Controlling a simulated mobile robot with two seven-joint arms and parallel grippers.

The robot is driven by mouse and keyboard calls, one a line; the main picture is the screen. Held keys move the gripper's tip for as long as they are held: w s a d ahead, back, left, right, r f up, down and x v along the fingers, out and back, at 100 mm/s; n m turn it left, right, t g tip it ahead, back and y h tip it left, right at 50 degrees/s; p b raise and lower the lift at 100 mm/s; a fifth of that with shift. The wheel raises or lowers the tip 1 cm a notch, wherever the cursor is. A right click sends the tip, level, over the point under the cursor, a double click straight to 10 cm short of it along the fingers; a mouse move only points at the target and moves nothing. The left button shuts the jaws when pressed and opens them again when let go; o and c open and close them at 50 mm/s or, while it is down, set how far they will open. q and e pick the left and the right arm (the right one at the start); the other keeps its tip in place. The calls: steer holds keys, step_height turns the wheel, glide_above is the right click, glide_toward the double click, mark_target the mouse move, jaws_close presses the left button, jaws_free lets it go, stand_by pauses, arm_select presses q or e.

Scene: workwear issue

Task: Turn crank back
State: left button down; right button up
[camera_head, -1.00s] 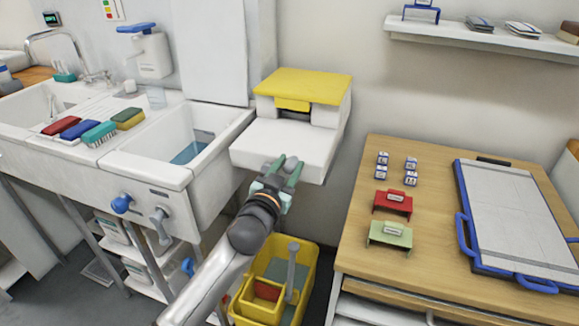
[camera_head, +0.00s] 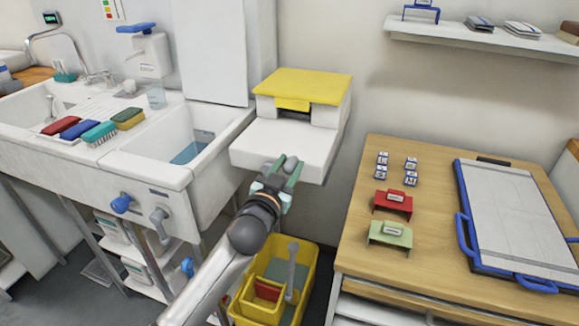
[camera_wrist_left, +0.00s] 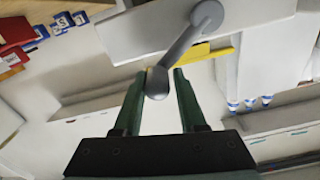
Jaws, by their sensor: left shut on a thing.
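A white box-shaped unit (camera_head: 290,142) with a yellow lid (camera_head: 303,86) is fixed to the wall beside the sink. My left gripper (camera_head: 283,171) is at its front lower edge. In the left wrist view, a grey crank (camera_wrist_left: 184,44) slants from a round hub at the upper right down to a rounded knob. The knob is between the green fingers of my left gripper (camera_wrist_left: 158,86), which is shut on it. In the head view the fingers hide most of the crank. My right gripper is not in view.
The sink (camera_head: 150,165) stands left, with a blue knob (camera_head: 121,203) and a grey lever (camera_head: 160,226) on its front. A yellow bucket (camera_head: 308,285) is on the floor below the gripper. A wooden table (camera_head: 440,160) stands right.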

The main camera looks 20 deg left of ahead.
arm_select(q)
steer(key=shift+d+n+p, duration=0.15)
steer(key=shift+n+p, duration=0.25)
steer(key=shift+n, duration=0.1)
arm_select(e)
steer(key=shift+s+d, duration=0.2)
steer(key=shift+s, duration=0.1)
arm_select(q)
steer(key=shift+r, duration=0.15)
steer(key=a+n+p, duration=0.2)
steer(key=a+n, duration=0.2)
steer(key=n, duration=0.3)
steer(key=a+n+p, duration=0.2)
steer(key=a+n, duration=0.3)
steer(key=n, duration=0.2)
steer(key=a+n+p, duration=0.2)
steer(key=a+n, duration=0.2)
steer(key=n, duration=0.3)
steer(key=shift+w+a+f+p, duration=0.25)
steer(key=shift+p, duration=0.05)
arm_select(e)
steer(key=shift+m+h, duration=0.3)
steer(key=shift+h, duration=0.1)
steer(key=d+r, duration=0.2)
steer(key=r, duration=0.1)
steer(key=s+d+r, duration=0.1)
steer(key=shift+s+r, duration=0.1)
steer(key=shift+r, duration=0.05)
arm_select(q)
steer(key=shift+r, duration=0.1)
